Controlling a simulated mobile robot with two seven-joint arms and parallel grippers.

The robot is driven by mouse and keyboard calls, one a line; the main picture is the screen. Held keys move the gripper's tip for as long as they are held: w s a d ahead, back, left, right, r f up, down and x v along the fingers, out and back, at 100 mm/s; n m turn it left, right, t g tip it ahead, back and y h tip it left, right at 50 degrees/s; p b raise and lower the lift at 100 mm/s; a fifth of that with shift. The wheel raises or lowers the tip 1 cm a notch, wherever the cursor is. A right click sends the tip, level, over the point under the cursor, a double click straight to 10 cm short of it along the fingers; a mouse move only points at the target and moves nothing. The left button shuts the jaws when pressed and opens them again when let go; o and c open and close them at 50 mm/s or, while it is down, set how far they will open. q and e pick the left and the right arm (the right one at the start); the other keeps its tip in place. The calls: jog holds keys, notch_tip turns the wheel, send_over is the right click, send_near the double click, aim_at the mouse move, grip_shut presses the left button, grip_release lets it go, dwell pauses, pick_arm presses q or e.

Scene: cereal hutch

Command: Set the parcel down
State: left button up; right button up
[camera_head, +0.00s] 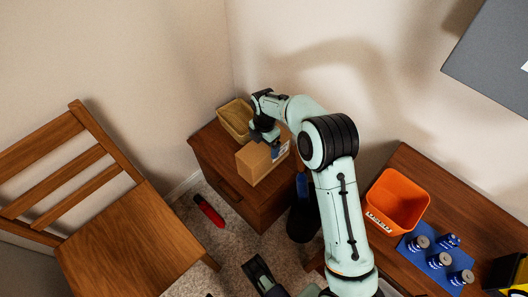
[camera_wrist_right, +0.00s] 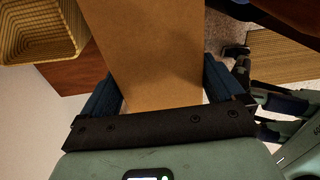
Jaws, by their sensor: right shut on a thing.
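The parcel (camera_head: 253,164) is a plain brown cardboard box. In the head view it is at the wooden cabinet (camera_head: 222,165), in front of a yellow basket; I cannot tell whether it rests on the top or hangs just above it. My right gripper (camera_head: 275,150) is shut on the parcel. In the right wrist view the parcel (camera_wrist_right: 150,50) fills the space between the two blue fingers of the right gripper (camera_wrist_right: 160,90). My left gripper (camera_head: 258,268) is low in the head view, away from the parcel; its jaws are unclear.
The yellow basket (camera_head: 236,117) stands at the cabinet's back corner and shows in the wrist view (camera_wrist_right: 38,30). A wooden chair (camera_head: 120,240) is at left. A red-and-black object (camera_head: 209,211) lies on the carpet. An orange bin (camera_head: 397,198) and several blue-and-silver items are on the right table.

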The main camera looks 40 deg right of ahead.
notch_tip(320, 180, down, 5)
jog(key=shift+r+b, duration=0.2)
jog(key=shift+b, duration=0.3)
pick_arm(q)
jog(key=shift+a+f, duration=0.4)
jog(key=shift+f, duration=0.4)
pick_arm(e)
jog(key=shift+f, duration=0.1)
pick_arm(q)
jog(key=shift+s+f, duration=0.1)
pick_arm(e)
jog(key=shift+f, duration=0.15)
jog(key=o, duration=1.7)
jog(key=shift+c, duration=0.2)
jog(key=shift+r, duration=0.4)
notch_tip(320, 180, up, 3)
jog(key=shift+r+p, duration=0.1)
jog(key=shift+p, duration=0.4)
pick_arm(q)
jog(key=shift+g, duration=0.5)
jog(key=r, duration=0.1)
jog(key=s+d+r+p, duration=0.1)
jog(key=s+d+r, duration=0.1)
jog(key=shift+s+r+p, duration=0.2)
jog(key=shift+r+p, duration=0.1)
jog(key=shift+p, duration=0.1)
pick_arm(e)
notch_tip(320, 180, up, 8)
jog(key=shift+r, duration=0.15)
